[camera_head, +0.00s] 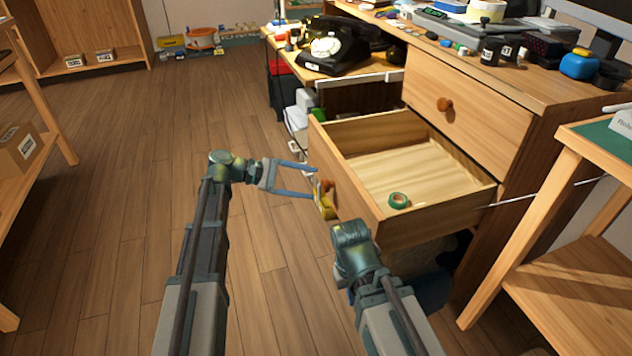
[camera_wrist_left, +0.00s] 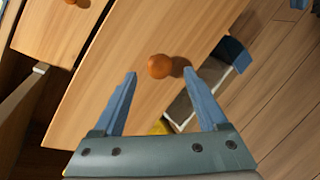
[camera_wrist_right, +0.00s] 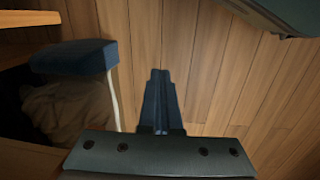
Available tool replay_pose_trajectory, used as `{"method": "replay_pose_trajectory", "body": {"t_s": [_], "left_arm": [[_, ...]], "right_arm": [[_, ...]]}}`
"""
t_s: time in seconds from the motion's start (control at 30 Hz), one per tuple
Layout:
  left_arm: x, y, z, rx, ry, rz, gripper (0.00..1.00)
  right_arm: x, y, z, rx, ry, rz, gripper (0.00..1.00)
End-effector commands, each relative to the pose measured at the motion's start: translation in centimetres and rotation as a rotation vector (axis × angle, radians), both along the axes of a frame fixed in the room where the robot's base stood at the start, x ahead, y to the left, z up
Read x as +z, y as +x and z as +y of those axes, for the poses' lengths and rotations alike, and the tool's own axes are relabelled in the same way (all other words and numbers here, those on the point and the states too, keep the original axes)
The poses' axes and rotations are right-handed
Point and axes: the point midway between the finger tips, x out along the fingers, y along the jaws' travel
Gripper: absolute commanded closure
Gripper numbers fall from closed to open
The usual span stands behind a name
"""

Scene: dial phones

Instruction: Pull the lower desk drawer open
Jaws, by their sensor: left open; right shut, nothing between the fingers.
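The lower desk drawer (camera_head: 395,232) stands pulled out, its inside showing, with a roll of green tape (camera_head: 399,201) in its front corner. Its round orange-brown knob (camera_head: 327,186) is on the front panel and also shows in the left wrist view (camera_wrist_left: 158,66). My left gripper (camera_head: 314,182) is open and faces the knob, which lies just beyond and between the fingertips in the left wrist view. I cannot tell whether they touch. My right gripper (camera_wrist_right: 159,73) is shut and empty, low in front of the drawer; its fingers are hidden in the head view.
The upper drawer (camera_head: 468,110) is closed, with its own knob (camera_head: 445,104). A black dial phone (camera_head: 338,47) stands on the side surface behind. A green-topped table (camera_head: 600,145) is close on the right. The wooden floor (camera_head: 130,190) at left is clear.

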Motion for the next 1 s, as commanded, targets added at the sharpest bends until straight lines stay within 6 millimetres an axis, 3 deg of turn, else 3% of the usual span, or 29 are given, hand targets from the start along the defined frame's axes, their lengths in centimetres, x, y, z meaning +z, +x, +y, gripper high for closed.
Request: {"method": "replay_pose_trajectory", "body": {"t_s": [0.2,0.43,0.63,1.0], "left_arm": [[1.8,-0.5,4.9,0.003,0.000,0.000,0.25],[2.7,-1.0,8.4,0.001,0.001,0.001,0.25],[3.0,-1.3,9.7,-0.001,0.001,0.000,0.25],[3.0,-1.3,9.8,-0.001,0.001,0.000,0.25]], "right_arm": [[1.8,0.0,0.0,0.000,0.000,0.000,1.00],[2.7,0.0,0.0,0.000,0.000,0.001,1.00],[3.0,0.0,0.0,0.000,0.000,0.001,1.00],[3.0,0.0,0.0,0.000,0.000,0.001,1.00]]}}
